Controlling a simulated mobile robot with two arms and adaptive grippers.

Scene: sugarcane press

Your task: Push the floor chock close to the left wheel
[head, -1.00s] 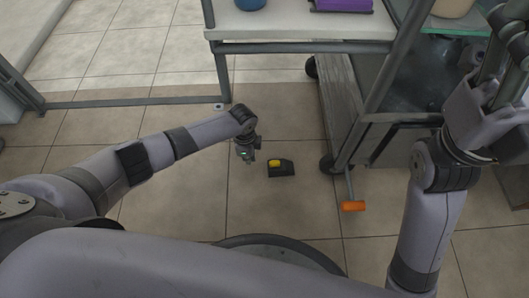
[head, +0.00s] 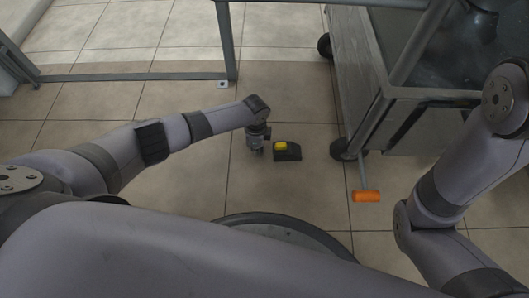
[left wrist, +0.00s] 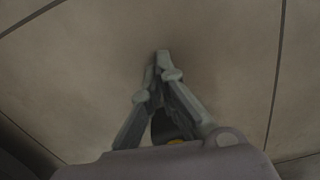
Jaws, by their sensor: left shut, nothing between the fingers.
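The floor chock (head: 287,154) is a small black wedge with a yellow patch, lying on the tiled floor. A dark wheel (head: 340,149) of the cart stands to its right, with bare floor between them. My left gripper (head: 257,151) points down just left of the chock, with its fingers shut and empty. In the left wrist view, the shut fingertips (left wrist: 161,60) show over bare floor. Part of the chock (left wrist: 174,142) shows there behind the fingers, mostly hidden. Whether gripper and chock touch cannot be told. My right gripper is out of view.
The grey cart (head: 357,80) fills the upper right, with another wheel (head: 324,46) farther back. An orange handle (head: 366,196) on a rod sticks out low near the front wheel. A metal frame leg (head: 226,45) stands behind. Floor left of my gripper is clear.

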